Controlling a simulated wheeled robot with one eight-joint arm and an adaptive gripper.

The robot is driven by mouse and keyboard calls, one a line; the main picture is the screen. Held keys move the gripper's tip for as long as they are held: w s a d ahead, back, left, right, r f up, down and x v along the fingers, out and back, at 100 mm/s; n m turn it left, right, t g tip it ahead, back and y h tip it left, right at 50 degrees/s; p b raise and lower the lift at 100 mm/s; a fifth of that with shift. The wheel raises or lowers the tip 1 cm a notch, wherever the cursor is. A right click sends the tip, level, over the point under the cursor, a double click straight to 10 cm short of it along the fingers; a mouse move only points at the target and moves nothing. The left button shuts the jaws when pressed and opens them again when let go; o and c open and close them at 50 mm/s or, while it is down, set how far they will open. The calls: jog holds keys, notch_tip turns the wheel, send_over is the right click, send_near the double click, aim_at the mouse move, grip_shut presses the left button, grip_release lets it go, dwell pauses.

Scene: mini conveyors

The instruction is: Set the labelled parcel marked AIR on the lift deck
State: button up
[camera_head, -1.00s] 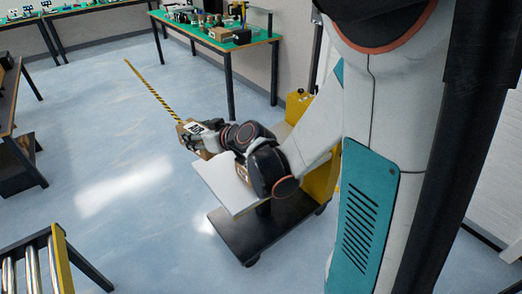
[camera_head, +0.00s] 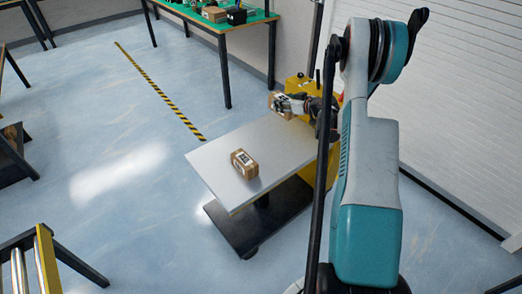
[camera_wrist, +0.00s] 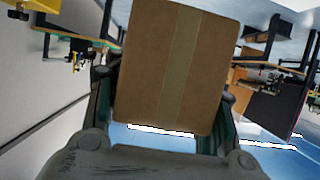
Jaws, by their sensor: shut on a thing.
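The lift deck (camera_head: 215,160) is a flat grey plate on a dark base with a yellow column behind it. A small brown parcel (camera_head: 244,163) with a black-and-white label rests near its front middle. My gripper (camera_head: 291,104) is shut on a second brown labelled parcel (camera_head: 280,104), at the deck's far right corner, seemingly above deck level. In the wrist view the held parcel (camera_wrist: 178,70) shows a plain taped face between the two fingers. The print on both labels is too small to read, so I cannot tell which is marked AIR.
A green-topped table (camera_head: 240,24) with boxes stands at the back. A roller conveyor (camera_head: 42,262) is at front left. Yellow-black tape (camera_head: 160,92) marks the floor. The deck is bare around the resting parcel.

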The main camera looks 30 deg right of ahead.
jog(key=shift+s+d+f, duration=0.2)
jog(key=shift+d+f, duration=0.2)
jog(key=shift+d, duration=0.1)
jog(key=shift+s+d+f, duration=0.15)
jog(key=shift+d+f, duration=0.25)
jog(key=shift+d, duration=0.05)
notch_tip(320, 180, down, 14)
jog(key=f+b, duration=0.1)
jog(key=b, duration=0.6)
send_over(284, 146)
jog(key=shift+f, duration=2.25)
jog(key=shift+f, duration=0.15)
jog(key=o, duration=1.3)
